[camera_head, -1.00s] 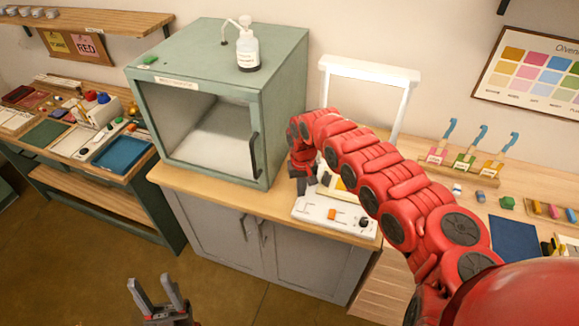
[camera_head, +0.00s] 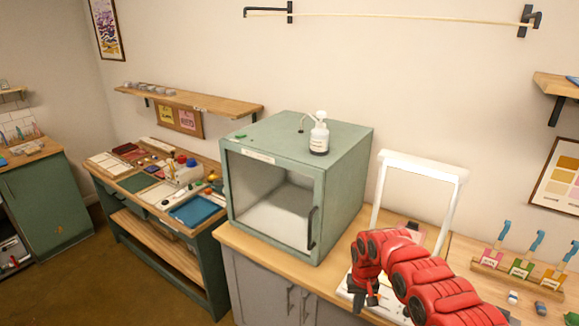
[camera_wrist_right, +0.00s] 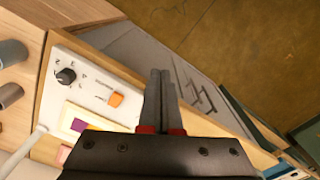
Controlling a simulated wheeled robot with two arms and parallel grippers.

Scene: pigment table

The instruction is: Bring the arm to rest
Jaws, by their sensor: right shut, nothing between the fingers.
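My right arm (camera_head: 425,285) is red and comes in from the lower right in the head view. Its gripper (camera_head: 366,298) points down over the front of the wooden counter, beside the white device. In the right wrist view, the two grey fingers (camera_wrist_right: 161,74) lie together, shut, with nothing between them. Beyond them show the counter edge and grey cabinet doors. My left gripper is out of view.
A white device (camera_wrist_right: 92,88) with a dark knob and orange switch lies close to the right gripper. A green cabinet (camera_head: 345,175) with a glass front stands left of the arm, a bottle (camera_head: 319,140) on top. Paint holders (camera_head: 520,270) stand at right.

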